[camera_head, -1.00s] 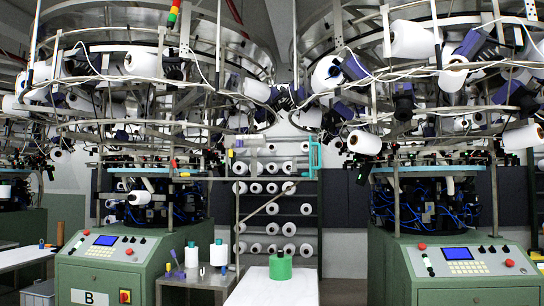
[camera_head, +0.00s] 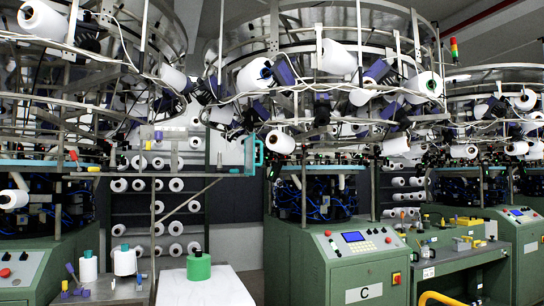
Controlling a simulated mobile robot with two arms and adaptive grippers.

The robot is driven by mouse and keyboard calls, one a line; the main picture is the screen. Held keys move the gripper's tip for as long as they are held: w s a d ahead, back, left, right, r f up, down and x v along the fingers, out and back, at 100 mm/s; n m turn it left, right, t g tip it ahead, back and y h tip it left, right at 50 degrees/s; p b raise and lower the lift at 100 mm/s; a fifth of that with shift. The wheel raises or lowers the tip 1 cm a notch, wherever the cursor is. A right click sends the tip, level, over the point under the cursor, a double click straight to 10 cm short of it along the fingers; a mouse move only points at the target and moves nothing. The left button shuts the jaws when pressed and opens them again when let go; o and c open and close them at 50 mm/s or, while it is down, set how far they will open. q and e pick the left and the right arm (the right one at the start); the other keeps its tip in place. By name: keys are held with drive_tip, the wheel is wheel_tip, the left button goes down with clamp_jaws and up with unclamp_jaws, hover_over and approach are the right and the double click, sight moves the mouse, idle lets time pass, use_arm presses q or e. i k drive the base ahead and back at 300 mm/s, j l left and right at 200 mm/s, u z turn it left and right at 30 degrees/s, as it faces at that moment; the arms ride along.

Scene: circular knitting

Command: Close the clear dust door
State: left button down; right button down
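The clear dust door appears to be the faint see-through panel (camera_head: 225,153) in front of the yarn rack, between two knitting machines. A teal handle (camera_head: 254,152) is at its right end. The panel appears to stand out to the right from the left machine, over a diagonal metal strut. Its outline is hard to make out against the rack. Neither of my grippers is in view.
A white table (camera_head: 205,288) with a green cone (camera_head: 199,266) stands below the handle. White cones (camera_head: 125,261) stand on a grey stand to its left. Machine C's green cabinet (camera_head: 335,265) is at right, with a workbench (camera_head: 455,250) beyond.

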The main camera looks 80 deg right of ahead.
sight(250, 164)
drive_tip(key=i+l+z, duration=0.2)
drive_tip(key=i+z, duration=0.25)
drive_tip(key=i+l+z, duration=0.1)
drive_tip(key=i+z, duration=0.15)
drive_tip(key=z, duration=0.2)
drive_tip(key=i+z, duration=0.45)
drive_tip(key=i+j+z, duration=0.15)
drive_tip(key=z, duration=0.3)
drive_tip(key=i+j, duration=0.05)
drive_tip(key=i, duration=0.05)
